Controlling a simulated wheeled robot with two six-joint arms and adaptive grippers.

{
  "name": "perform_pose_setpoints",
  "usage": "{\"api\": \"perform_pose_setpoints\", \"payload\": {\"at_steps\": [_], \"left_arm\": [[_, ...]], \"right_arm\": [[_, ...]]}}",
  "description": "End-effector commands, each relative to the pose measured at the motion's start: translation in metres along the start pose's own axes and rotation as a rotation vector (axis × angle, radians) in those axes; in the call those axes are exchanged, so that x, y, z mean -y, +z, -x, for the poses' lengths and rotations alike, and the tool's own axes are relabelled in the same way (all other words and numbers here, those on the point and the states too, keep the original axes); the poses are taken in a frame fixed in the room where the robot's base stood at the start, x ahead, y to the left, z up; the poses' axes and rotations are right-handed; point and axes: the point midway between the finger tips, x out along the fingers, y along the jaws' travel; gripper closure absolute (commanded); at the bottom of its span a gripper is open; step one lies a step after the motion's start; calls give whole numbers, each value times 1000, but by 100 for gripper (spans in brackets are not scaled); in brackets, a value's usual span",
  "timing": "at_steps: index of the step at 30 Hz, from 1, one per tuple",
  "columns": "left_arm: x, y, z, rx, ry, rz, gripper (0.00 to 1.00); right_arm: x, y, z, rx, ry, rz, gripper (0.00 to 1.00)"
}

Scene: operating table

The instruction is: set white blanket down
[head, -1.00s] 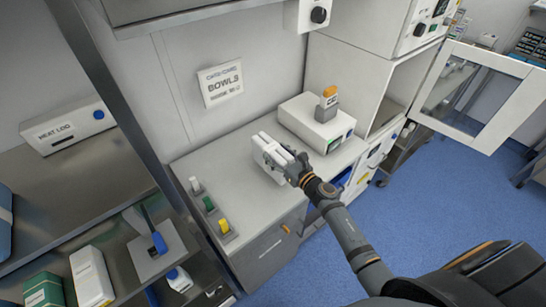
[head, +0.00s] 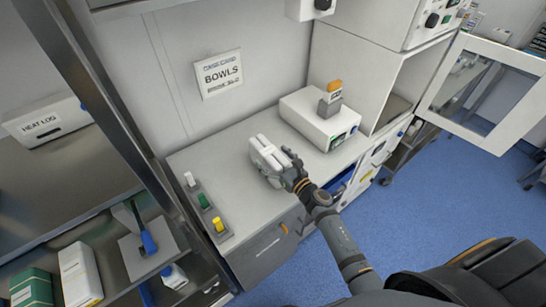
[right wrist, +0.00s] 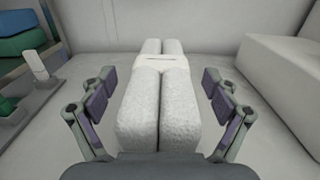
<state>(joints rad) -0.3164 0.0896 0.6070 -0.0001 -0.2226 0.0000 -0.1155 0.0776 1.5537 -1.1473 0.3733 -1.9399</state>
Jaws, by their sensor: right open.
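The white blanket (head: 265,152) is a folded bundle with a band round it. It rests on the grey-white counter (head: 232,184) below the BOWLS sign. In the right wrist view the blanket (right wrist: 152,95) lies between the two fingers of my right gripper (right wrist: 158,105), with a gap on each side. My right gripper (head: 291,168) is open around the blanket and does not press on it. The blanket's near end is hidden by the gripper's body in the right wrist view. My left gripper is not in view.
A white box device (head: 312,118) with an orange-topped item stands right of the blanket. A strip with white, green and yellow switches (head: 205,202) lies at the left. An open cabinet door (head: 483,92) is at the far right. Counter between blanket and switches is clear.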

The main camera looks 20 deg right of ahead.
Motion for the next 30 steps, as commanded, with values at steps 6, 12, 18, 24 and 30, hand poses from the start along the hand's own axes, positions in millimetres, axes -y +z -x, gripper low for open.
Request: {"api": "perform_pose_setpoints", "payload": {"at_steps": [6, 12, 18, 24, 30], "left_arm": [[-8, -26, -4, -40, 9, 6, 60], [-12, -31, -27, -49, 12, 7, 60], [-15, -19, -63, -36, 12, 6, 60], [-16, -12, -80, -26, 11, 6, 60], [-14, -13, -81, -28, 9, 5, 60]], "right_arm": [[0, -3, 9, -1, 0, 2, 11], [-1, -8, 56, -3, 3, 5, 11], [0, -10, 102, 0, 5, 5, 11], [0, -3, 117, 3, 1, 3, 11], [0, 1, 120, 2, 1, 0, 11]]}}
